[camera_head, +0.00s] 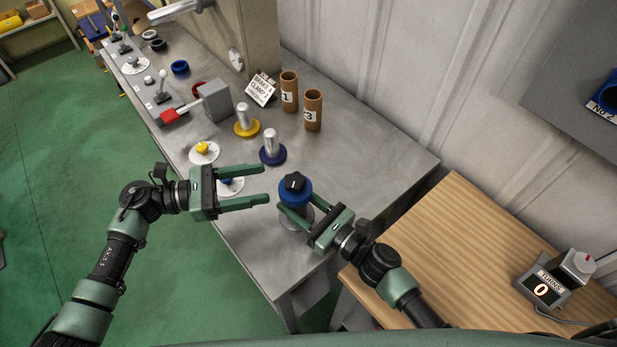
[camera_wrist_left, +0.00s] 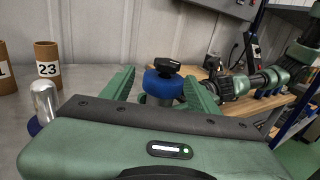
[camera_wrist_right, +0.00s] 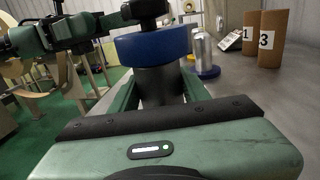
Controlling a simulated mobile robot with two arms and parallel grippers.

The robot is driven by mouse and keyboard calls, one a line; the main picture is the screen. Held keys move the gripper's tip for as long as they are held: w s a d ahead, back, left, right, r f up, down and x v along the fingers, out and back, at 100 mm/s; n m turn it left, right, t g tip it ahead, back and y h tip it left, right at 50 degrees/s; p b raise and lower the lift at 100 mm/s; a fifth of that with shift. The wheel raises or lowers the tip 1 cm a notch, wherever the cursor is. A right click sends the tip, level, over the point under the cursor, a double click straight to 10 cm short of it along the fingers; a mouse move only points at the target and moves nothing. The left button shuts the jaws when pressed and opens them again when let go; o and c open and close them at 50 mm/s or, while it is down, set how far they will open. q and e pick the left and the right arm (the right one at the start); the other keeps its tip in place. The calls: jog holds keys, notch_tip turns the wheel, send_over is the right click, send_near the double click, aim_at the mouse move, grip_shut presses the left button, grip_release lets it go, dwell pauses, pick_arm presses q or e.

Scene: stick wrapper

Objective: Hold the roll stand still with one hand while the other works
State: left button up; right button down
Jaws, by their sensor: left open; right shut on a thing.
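The roll stand (camera_head: 297,218) is near the front of the grey bench, with a blue ring (camera_head: 295,192) and a black knob (camera_head: 295,182) on top. My right gripper (camera_head: 296,203) is shut on its grey body below the ring; the right wrist view shows this dark body (camera_wrist_right: 158,82) between the fingers. The stand looks upright. My left gripper (camera_head: 266,184) is open and empty, left of the stand, its fingers pointing at it. In the left wrist view the blue ring (camera_wrist_left: 163,86) shows beyond and between the open fingers.
Blue-based (camera_head: 272,151) and yellow-based (camera_head: 245,122) metal posts stand behind, with cardboard tubes (camera_head: 313,112) farther back. A white disc with a yellow knob (camera_head: 203,149) is near the left gripper. A turns counter (camera_head: 543,287) reading 0 sits on the wooden table (camera_head: 450,240).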

aim_at(305, 181)
pick_arm(q)
jog(key=d, duration=1.1)
jog(key=shift+w+d, duration=0.15)
jog(key=shift+d, duration=0.2)
jog(key=shift+m+g, duration=0.3)
grip_shut()
